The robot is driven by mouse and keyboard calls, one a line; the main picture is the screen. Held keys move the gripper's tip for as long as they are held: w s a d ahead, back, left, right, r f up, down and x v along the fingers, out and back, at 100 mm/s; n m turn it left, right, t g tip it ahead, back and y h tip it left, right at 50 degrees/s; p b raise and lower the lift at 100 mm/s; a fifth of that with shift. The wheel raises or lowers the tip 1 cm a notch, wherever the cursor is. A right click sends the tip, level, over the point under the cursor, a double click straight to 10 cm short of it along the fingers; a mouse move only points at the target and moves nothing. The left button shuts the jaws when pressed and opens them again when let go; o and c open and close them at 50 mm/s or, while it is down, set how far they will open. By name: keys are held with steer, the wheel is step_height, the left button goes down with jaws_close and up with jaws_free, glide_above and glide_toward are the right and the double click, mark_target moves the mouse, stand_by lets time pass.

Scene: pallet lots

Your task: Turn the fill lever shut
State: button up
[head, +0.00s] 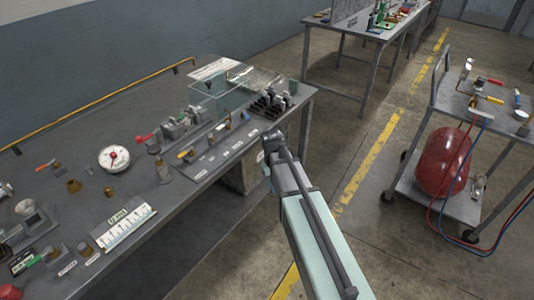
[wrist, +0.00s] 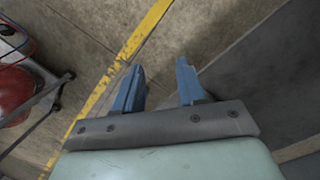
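Several small levers show in the head view, and I cannot tell which is the fill lever. On the cart at the right are a red-handled lever (head: 493,82), a yellow-handled lever (head: 491,99) and a blue-handled lever (head: 517,99). On the bench are a red lever (head: 146,137) and a yellow lever (head: 185,153). My gripper (head: 270,140) is in front of the bench's right end, away from all of these levers. In the wrist view its blue fingers (wrist: 159,82) stand apart with nothing between them, over the floor.
The cart (head: 453,199) carries a red tank (head: 442,162) on its lower shelf, with red and blue hoses hanging beside it. The grey bench (head: 75,208) holds a gauge (head: 114,158) and many small parts. Open floor lies between bench and cart.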

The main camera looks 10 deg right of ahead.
mark_target(246, 116)
steer(key=w+a+r+t, duration=0.1)
steer(key=w+r, duration=0.3)
steer(key=r, duration=0.2)
steer(key=w+a+r+t, duration=0.1)
steer(key=w+a+r, duration=0.1)
steer(key=w+r, duration=0.3)
steer(key=w+a+r+t, duration=0.1)
steer(key=w+a+r, duration=0.1)
steer(key=w+r, duration=0.3)
steer(key=shift+a+r+y, duration=0.2)
steer(key=shift+r+y, duration=0.1)
steer(key=shift+r, duration=1.6)
steer(key=w+a+r, duration=0.2)
steer(key=w+r, duration=0.2)
steer(key=r, duration=0.3)
steer(key=w+a+r, duration=0.2)
steer(key=w+r, duration=0.2)
steer(key=r, duration=0.3)
steer(key=shift+n+g+y, duration=0.4)
steer(key=shift+n+g, duration=0.1)
steer(key=shift+g, duration=0.3)
steer(key=f, duration=0.9)
steer(key=s+f, duration=0.1)
steer(key=f, duration=0.4)
steer(key=shift+d+f, duration=0.1)
steer(key=shift+f, duration=0.05)
jaws_close()
